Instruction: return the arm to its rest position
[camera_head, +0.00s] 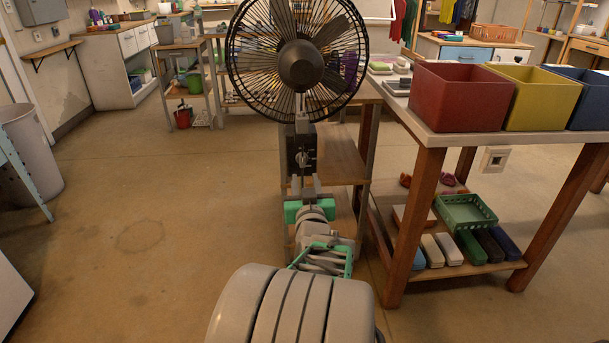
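My arm extends forward from the bottom middle of the head view. My gripper (306,186) points away from me, with its two grey fingertips apart and green parts at its base. A black fan (303,65) with a round wire cage stands straight ahead, beyond the gripper. Its dark control box (302,150) with a knob shows just above the fingertips. The fan's lower part lies in line with the fingers, and my arm hides its foot. I cannot tell whether the fingers touch it.
A wooden table (470,137) on the right carries red (460,97), yellow (535,97) and blue bins. Its lower shelf holds a green basket (465,211) and several blocks. A grey bin (28,150) stands at the left. The floor (145,230) between is clear.

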